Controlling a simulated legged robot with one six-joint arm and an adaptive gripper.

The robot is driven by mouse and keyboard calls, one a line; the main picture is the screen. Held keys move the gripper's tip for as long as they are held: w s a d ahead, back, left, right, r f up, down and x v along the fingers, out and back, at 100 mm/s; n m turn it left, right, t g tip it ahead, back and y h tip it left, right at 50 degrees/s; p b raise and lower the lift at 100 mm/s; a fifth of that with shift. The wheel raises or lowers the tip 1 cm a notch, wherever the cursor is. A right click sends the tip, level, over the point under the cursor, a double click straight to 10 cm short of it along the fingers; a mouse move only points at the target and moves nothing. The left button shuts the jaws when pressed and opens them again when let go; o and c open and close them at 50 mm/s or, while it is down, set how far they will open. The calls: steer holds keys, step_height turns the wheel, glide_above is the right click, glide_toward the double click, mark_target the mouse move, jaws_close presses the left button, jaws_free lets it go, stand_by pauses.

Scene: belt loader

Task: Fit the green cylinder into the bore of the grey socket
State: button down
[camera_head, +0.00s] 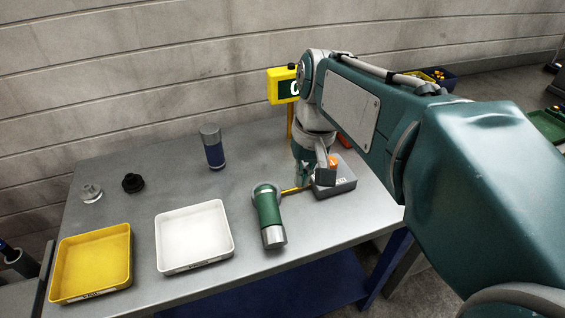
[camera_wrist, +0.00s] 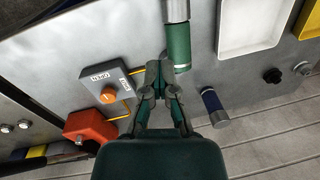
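The green cylinder (camera_head: 268,209) has a silver-grey end (camera_head: 274,237) and stands or lies at the front of the table; its tilt is hard to tell. The green cylinder also shows in the wrist view (camera_wrist: 178,47), just beyond my fingertips. My gripper (camera_head: 318,180) is over the table to the right of it, near a grey switch box. In the wrist view my gripper (camera_wrist: 160,68) has its fingertips close together, apparently shut, with nothing visible between them. I cannot identify a separate grey socket or see any bore.
A blue cylinder with a grey top (camera_head: 211,147) stands farther back. A white tray (camera_head: 161,238) and a yellow tray (camera_head: 130,265) lie to the left. The grey box (camera_wrist: 83,91) bears an orange knob. A black knob (camera_head: 133,183) and a clear part (camera_head: 91,193) sit back left.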

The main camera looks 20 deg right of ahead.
steer(key=shift+s+d+r, duration=0.15)
steer(key=shift+s+r, duration=0.1)
steer(key=shift+s, duration=0.5)
steer(key=shift+c, duration=1.4)
jaws_free()
steer(key=shift+r, duration=0.1)
